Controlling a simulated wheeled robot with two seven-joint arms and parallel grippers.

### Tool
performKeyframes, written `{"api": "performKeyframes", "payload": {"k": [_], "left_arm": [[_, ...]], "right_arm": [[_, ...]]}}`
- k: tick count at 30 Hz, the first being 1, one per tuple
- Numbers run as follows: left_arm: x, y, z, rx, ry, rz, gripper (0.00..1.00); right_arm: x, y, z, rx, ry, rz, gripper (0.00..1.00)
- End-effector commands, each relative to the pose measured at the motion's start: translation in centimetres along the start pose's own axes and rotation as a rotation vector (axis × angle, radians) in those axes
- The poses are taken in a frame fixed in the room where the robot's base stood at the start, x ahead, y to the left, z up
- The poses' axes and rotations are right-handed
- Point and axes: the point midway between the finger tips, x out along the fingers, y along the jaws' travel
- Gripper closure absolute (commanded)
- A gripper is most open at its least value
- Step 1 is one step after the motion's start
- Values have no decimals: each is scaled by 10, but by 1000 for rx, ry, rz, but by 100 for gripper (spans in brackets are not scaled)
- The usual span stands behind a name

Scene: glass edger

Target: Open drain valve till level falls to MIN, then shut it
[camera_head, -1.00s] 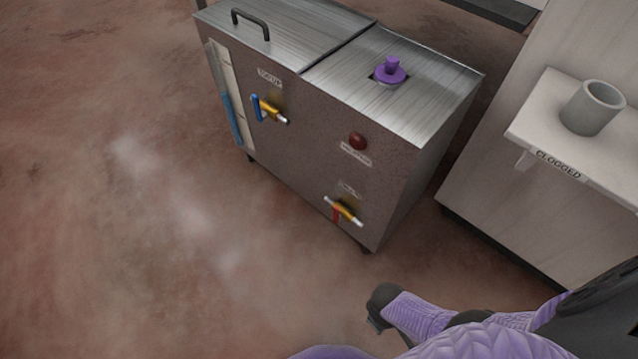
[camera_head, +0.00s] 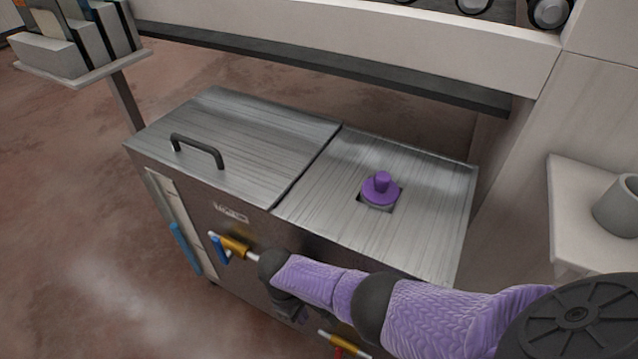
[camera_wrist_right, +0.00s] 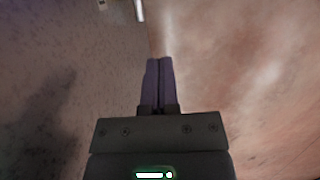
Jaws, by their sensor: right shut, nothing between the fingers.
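The drain valve (camera_head: 343,345) has a yellow body and a red handle, low on the tank's front. My arm and the picture's bottom edge partly hide it. The level gauge (camera_head: 160,192) is a pale strip on the tank's left front, with blue liquid (camera_head: 184,246) in its lower part. I cannot read its marks. My right gripper (camera_head: 298,314) hangs in front of the tank, between the upper valve and the drain valve. Its fingers (camera_wrist_right: 159,80) are closed and empty in the right wrist view. My left gripper is out of view.
The upper valve (camera_head: 234,246) with a blue handle is close to my right wrist. A shelf with a grey cup (camera_head: 620,208) stands at right. The floor at left is clear.

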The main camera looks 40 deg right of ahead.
Motion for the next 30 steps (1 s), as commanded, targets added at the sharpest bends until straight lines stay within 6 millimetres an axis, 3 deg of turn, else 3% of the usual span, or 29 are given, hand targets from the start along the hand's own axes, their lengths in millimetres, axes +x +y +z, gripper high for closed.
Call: {"api": "performKeyframes", "payload": {"k": [7, 10, 17, 23, 30], "left_arm": [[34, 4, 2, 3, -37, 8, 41], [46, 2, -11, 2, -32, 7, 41], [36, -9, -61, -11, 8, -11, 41], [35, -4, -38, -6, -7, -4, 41], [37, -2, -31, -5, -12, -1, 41]], "right_arm": [[61, -1, 0, -1, -11, -4, 100], [83, -1, 0, 0, -10, -4, 100], [99, -1, 0, 0, -5, -2, 100], [100, 0, 31, 0, -2, 1, 100], [104, 0, 40, 1, -1, -1, 100]]}}
